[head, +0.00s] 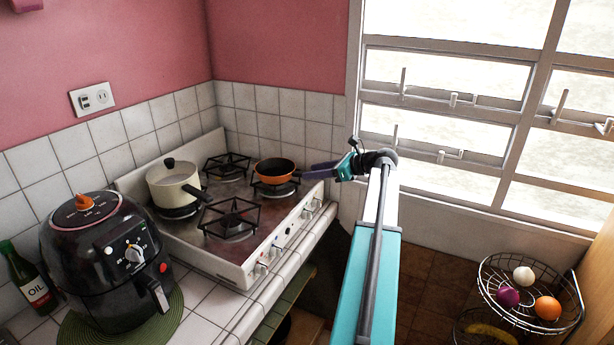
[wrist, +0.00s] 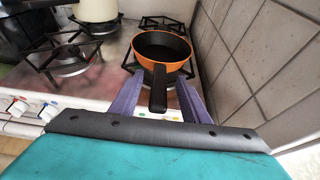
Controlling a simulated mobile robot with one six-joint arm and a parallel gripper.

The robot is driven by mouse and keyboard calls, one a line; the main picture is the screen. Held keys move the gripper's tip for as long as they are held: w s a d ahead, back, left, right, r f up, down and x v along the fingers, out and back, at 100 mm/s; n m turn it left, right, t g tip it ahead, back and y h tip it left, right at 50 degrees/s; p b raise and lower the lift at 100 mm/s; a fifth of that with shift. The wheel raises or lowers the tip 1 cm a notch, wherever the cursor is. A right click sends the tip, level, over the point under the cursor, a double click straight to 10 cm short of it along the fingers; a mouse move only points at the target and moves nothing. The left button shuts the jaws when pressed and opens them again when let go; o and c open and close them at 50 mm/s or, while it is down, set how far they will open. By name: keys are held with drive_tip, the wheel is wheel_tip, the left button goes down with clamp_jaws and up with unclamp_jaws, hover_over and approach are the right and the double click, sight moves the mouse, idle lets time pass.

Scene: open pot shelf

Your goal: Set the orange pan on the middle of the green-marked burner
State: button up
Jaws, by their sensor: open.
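The orange pan (head: 270,180) with a dark inside stands on the burner nearest the window at the front edge of the stove (head: 246,275). In the wrist view the pan (wrist: 180,68) sits upright, its black handle (wrist: 158,92) pointing toward me. My gripper (head: 312,172) is open, its purple fingers on both sides of the handle; in the wrist view the gripper (wrist: 158,97) shows a gap around it. Small coloured dots mark the front panel, one looking green (wrist: 175,118); I cannot tell which burner it marks.
A cream pot (head: 172,190) stands on another burner at the back left. Two burners, one near (head: 230,218) and one far (head: 226,166), are bare. A black air fryer (head: 105,265) and an oil bottle (head: 30,285) stand left. The tiled wall (wrist: 255,65) is close on the right.

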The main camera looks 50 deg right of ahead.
drive_tip(key=b+v, duration=0.1)
drive_tip(key=v, duration=0.7)
drive_tip(key=shift+s+b, duration=0.25)
drive_tip(key=shift+b, duration=0.15)
drive_tip(key=shift+d+r, duration=0.1)
